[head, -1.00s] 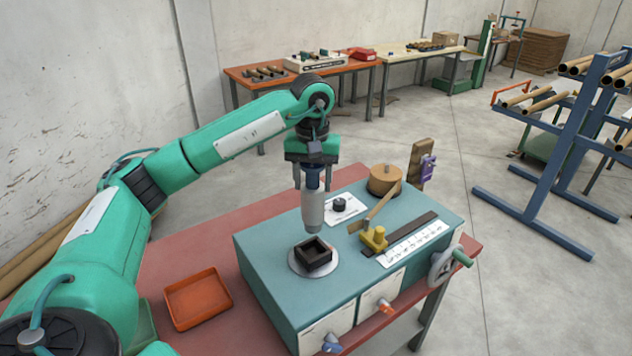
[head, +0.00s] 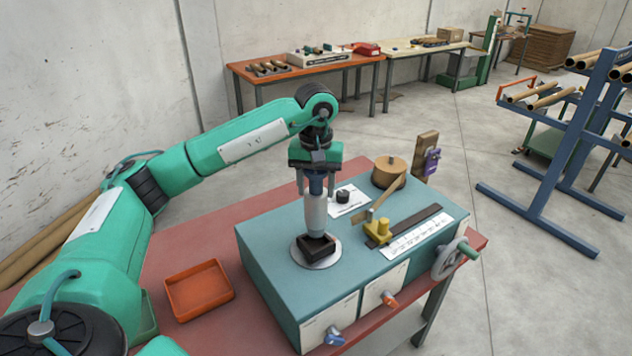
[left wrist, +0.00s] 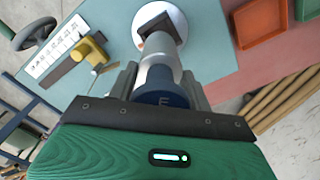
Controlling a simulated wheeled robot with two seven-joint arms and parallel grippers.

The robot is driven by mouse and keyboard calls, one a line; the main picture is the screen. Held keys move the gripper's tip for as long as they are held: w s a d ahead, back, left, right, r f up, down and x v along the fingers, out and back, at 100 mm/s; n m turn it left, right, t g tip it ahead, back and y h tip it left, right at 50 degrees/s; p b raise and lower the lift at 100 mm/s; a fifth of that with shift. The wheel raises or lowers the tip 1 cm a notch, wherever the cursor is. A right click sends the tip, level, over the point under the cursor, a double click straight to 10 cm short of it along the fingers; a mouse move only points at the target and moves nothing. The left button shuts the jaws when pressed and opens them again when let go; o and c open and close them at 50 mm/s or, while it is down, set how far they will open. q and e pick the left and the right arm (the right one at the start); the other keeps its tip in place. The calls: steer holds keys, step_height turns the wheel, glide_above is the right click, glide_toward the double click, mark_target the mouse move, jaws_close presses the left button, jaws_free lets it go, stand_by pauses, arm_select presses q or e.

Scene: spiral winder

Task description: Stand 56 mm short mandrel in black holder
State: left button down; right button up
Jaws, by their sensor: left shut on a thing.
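My left gripper (head: 315,180) is shut on the mandrel (head: 315,214), a grey cylinder with a dark blue upper end. The mandrel hangs upright, with its lower end at the black square holder (head: 318,246) on a pale round plate. In the head view the lower end overlaps the holder's opening; I cannot tell how deep it sits. In the left wrist view the gripper (left wrist: 165,85) holds the blue end of the mandrel (left wrist: 158,62), and the holder (left wrist: 157,24) shows just beyond its far end. My right gripper is not in view.
The holder stands on a teal machine box (head: 280,235) on a red table. A yellow clamp (head: 377,230), a ruler strip (head: 413,236) and a wooden spool (head: 389,172) are to the right. An empty orange tray (head: 199,291) lies to the left.

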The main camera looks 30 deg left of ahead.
mark_target(316, 198)
arm_select(q)
steer(key=shift+f+b, duration=0.35)
steer(key=shift+f, duration=0.7)
steer(key=shift+f+b, duration=0.75)
steer(key=shift+f, duration=0.5)
steer(key=shift+b, duration=0.3)
steer(key=c, duration=0.6)
jaws_free()
steer(key=shift+o, duration=0.2)
